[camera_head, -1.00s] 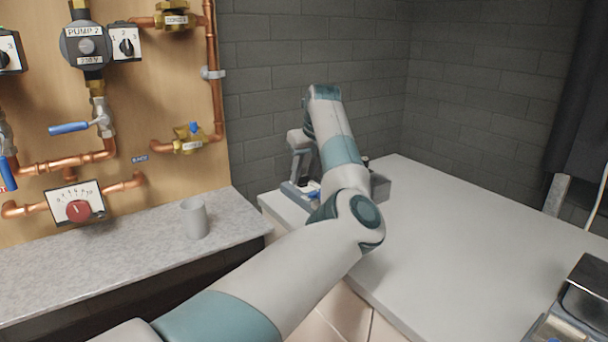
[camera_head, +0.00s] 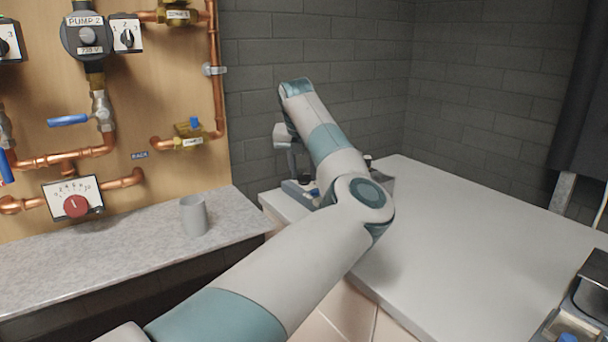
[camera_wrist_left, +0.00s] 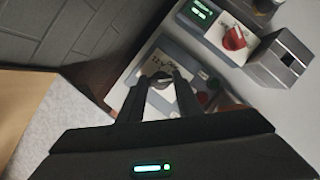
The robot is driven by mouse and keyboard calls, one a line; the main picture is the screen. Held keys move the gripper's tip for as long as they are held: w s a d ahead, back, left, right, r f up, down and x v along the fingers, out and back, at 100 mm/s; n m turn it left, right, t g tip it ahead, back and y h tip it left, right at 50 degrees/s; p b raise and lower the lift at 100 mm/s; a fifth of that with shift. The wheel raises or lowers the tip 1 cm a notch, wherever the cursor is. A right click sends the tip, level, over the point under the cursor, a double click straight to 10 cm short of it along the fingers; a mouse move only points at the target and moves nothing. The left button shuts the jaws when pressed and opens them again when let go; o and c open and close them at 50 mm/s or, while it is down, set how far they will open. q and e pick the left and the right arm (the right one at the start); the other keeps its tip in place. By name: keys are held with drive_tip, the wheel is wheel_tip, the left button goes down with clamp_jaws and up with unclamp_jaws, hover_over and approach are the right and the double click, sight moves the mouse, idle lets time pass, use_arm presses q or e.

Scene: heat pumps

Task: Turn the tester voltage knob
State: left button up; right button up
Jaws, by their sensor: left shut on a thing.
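The tester is a blue-grey box on the white worktop, mostly hidden behind my left arm in the head view (camera_head: 297,190). In the left wrist view, its light face plate (camera_wrist_left: 158,62) carries partly readable lettering that seems to begin with "12 V". A dark round knob (camera_wrist_left: 160,82) sits on this plate. My left gripper (camera_wrist_left: 160,76) has its two dark fingers on either side of the knob and is shut on it. In the head view the fingers are hidden behind the arm. My right gripper is not in view.
In the head view, a grey cup (camera_head: 194,215) stands on the stone ledge below the pipe board. The worktop's middle (camera_head: 480,240) is clear.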

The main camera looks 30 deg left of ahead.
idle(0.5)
use_arm(q)
drive_tip(key=o, duration=1)
drive_tip(key=shift+o, duration=0.2)
drive_tip(key=shift+r, duration=0.15)
drive_tip(key=shift+s+d+r, duration=0.1)
drive_tip(key=shift+s+r, duration=0.1)
drive_tip(key=shift+r, duration=0.35)
drive_tip(key=v, duration=1.6)
drive_tip(key=shift+s, duration=0.2)
drive_tip(key=shift+f, duration=0.1)
